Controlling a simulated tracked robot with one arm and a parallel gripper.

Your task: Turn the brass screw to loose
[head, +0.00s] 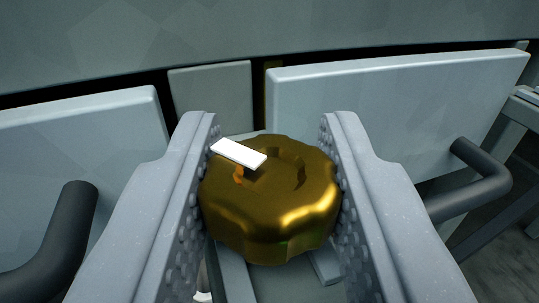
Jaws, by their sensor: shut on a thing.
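The brass screw (285,218) is a round, lobed golden knob in the middle of the head view. A small white bar (238,153) sits on its top face, pointing to the upper left. My gripper (270,190) has one grey studded finger on each side of the knob. Both fingers press against its sides, so the gripper is shut on it. The shaft and whatever lies under the knob are mostly hidden.
Pale grey panels stand behind the knob at left (80,150) and right (400,105). Dark bent handles (62,235) and (475,180) stick out on both sides, close to my fingers. A large grey curved surface (250,30) spans the top.

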